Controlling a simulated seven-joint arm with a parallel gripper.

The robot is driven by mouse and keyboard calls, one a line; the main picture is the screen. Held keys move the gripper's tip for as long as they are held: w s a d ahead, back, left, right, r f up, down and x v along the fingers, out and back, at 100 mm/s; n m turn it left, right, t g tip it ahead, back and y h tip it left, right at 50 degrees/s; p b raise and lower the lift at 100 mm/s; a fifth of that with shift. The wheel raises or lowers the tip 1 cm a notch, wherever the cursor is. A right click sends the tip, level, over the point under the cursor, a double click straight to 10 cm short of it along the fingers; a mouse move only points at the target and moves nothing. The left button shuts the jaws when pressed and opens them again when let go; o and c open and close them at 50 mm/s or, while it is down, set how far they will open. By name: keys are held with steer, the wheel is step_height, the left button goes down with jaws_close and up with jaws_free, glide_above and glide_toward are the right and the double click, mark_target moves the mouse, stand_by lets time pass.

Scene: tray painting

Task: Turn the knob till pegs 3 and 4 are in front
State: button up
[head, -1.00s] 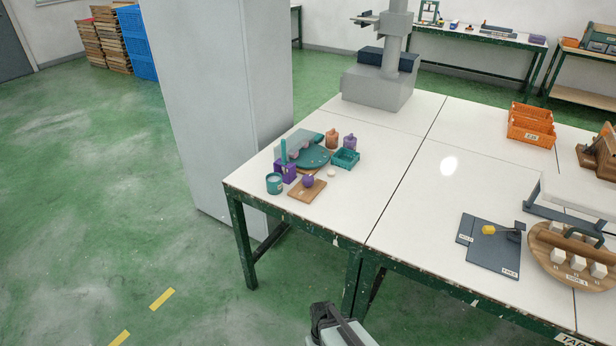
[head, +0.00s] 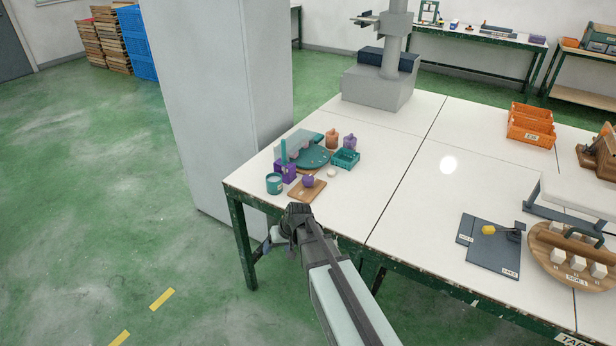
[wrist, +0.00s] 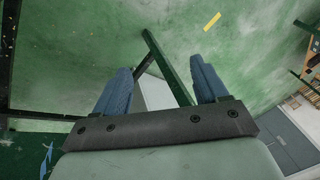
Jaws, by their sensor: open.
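A purple knob (head: 308,181) stands on a small wooden board (head: 301,191) near the left front corner of the white table. Behind it is a teal round turntable (head: 313,156), partly covered by a grey-teal plate (head: 304,139). Any peg numbers are too small to read. My gripper (head: 298,209) is at the table's front edge, just in front of the wooden board and apart from the knob. In the wrist view its two blue fingers (wrist: 158,88) are spread with nothing between them; the floor and a table leg show beyond.
A teal cup (head: 274,184) and a purple block (head: 286,171) stand left of the board. A teal basket (head: 345,158), an orange peg-like piece (head: 332,139) and a purple one (head: 349,142) stand behind. A grey pillar (head: 225,100) rises left of the table. The table's middle is clear.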

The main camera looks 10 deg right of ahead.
steer(key=w+a+r+n+t, duration=0.1)
steer(key=w+r, duration=0.6)
steer(key=r, duration=0.2)
step_height(320, 180, up, 18)
steer(key=n+g+h, duration=0.4)
steer(key=n, duration=1.2)
glide_above(308, 178)
step_height(308, 178, down, 13)
steer(key=shift+w+f, duration=0.1)
steer(key=shift+f, duration=0.1)
steer(key=c, duration=1.1)
